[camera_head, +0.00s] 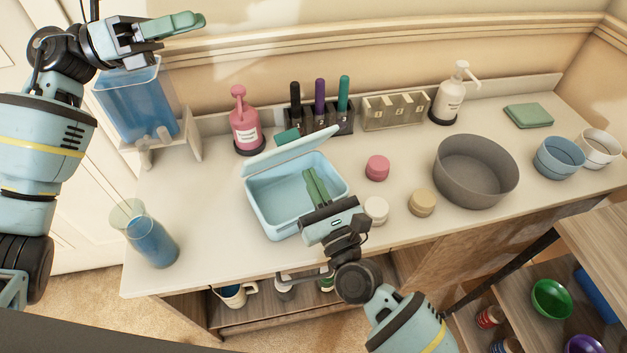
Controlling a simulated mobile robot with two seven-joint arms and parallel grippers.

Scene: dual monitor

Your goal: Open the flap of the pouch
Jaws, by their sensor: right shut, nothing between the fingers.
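The light blue pouch (270,226) looks like a rigid rounded case and stands on the counter left of the middle. Its flap (293,150), a lid along the back edge, is raised and tilted, leaving the inside in view. My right gripper (314,178) reaches in from the front. Its green fingers are together over the pouch's opening, with nothing between them; I cannot tell whether they touch the inside. The gripper body hides the pouch's front right corner. My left gripper (190,20) is high at the upper left, far from the pouch; its finger gap is unclear.
A pink pump bottle (244,128) and a marker holder (325,121) stand behind the pouch. Pink (377,168), white (376,209) and tan (422,203) round pieces and a grey bowl (475,168) are to its right. A blue-filled glass (150,240) stands left.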

